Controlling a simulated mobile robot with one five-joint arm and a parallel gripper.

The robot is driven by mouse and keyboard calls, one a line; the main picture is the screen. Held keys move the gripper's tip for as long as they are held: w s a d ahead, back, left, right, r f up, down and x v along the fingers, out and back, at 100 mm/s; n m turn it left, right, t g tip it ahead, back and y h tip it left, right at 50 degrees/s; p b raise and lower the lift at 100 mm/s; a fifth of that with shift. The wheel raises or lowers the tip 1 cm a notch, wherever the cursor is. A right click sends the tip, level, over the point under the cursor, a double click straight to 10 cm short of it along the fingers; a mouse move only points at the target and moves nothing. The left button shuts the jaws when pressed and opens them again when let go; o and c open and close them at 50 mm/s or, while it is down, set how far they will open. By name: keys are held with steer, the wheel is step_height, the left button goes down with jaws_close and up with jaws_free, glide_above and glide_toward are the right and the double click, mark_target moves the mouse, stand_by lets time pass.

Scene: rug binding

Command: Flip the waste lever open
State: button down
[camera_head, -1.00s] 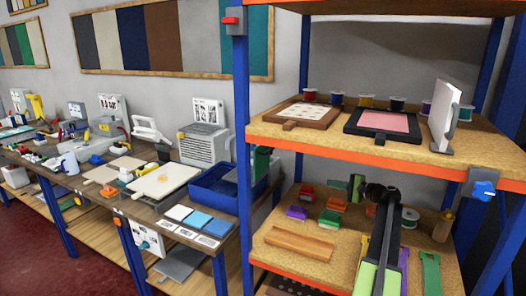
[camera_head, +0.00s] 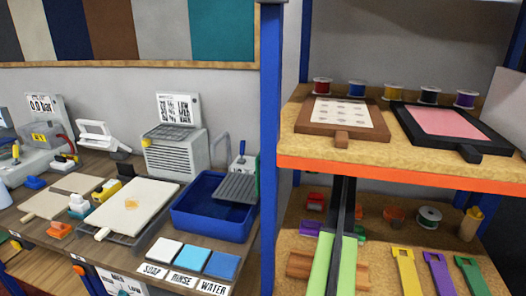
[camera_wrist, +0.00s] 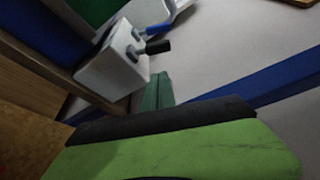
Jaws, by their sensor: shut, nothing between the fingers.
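A white block (camera_wrist: 113,62) with a blue lever (camera_wrist: 158,29) and a black lever (camera_wrist: 157,46) shows in the wrist view. In the head view, a small white fixture with a blue lever (camera_head: 241,158) stands at the back right of the blue basin (camera_head: 212,231). I cannot read which lever is the waste one. My gripper (camera_wrist: 158,92) shows in the wrist view as dark green fingers, shut and empty, just right of and below the block in the picture. No contact is visible. In the head view its fingertips are not visible; my arm hides part of the lower shelf.
A blue post (camera_head: 272,140) of the shelf rack stands between the bench and the shelves. The upper shelf (camera_head: 375,163) holds two framed screens and several spools. A ribbed grey tray (camera_head: 238,188) lies across the basin. A screen-like pale board (camera_head: 135,207) lies left of the basin.

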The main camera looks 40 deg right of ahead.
steer(key=shift+w+a+r, duration=0.1)
steer(key=shift+w, duration=0.1)
steer(key=b+x, duration=0.1)
steer(key=x, duration=0.8)
steer(key=shift+w+a, duration=0.15)
steer(key=shift+w, duration=0.15)
